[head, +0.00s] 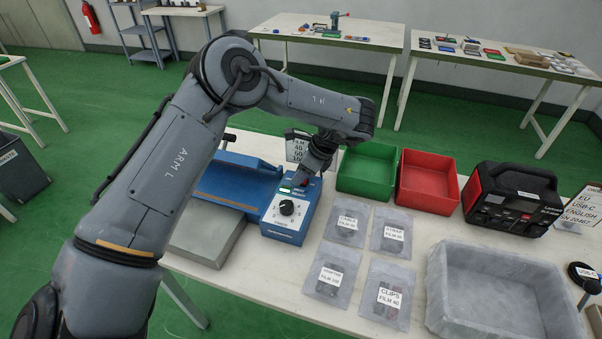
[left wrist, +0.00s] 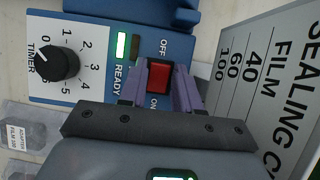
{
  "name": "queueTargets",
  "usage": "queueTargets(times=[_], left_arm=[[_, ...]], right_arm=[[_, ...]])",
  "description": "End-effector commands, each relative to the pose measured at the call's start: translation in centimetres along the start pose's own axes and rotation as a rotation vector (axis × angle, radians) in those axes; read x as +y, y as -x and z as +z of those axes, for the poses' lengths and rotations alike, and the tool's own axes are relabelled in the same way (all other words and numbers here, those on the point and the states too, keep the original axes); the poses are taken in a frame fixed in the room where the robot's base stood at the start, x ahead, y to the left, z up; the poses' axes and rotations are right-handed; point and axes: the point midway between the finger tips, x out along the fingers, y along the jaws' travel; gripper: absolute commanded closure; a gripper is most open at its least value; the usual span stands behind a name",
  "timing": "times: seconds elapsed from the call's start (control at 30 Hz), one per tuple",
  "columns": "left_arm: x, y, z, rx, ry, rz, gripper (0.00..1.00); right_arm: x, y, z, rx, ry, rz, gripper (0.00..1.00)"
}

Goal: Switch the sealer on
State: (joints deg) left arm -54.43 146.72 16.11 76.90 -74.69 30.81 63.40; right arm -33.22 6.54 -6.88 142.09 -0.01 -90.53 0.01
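The blue sealer (head: 240,178) stands on the white table, with its control box (head: 290,228) at its right end. In the left wrist view the box shows a black timer knob (left wrist: 58,64), a lit green READY lamp (left wrist: 123,45) and a red rocker switch (left wrist: 160,77) between the OFF and ON labels. I cannot tell which side of the switch is pressed in. My left gripper (left wrist: 160,90) is over the switch, its two purple fingers apart, one on each side of the red rocker. Contact is unclear. My right gripper is out of view.
A sealing chart sign (left wrist: 275,85) stands close beside the gripper. Labelled bags (head: 338,276), a green bin (head: 366,168), a red bin (head: 428,181), a black and red device (head: 512,200) and a grey tray (head: 495,290) occupy the table to the right.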

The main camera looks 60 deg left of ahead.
Motion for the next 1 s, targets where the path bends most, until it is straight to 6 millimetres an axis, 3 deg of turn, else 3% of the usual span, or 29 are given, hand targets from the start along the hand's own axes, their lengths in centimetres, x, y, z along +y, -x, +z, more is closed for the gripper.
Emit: queueTargets(times=[0.03,0.1,0.53,0.77,1.0], left_arm=[[0.0,0.0,0.0,0.0,0.0,0.0,0.59],[0.0,0.0,0.0,0.001,0.0,0.0,0.49],[0.0,0.8,0.1,0.001,0.0,-0.001,0.49],[0.0,3.9,0.3,0.003,0.0,0.0,0.49],[0.0,7.9,0.4,0.001,0.0,0.001,0.49]], right_arm=[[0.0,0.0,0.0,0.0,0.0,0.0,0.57],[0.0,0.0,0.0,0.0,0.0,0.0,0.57],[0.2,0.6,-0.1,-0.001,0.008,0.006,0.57],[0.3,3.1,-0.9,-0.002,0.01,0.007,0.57],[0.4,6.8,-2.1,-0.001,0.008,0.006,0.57]])
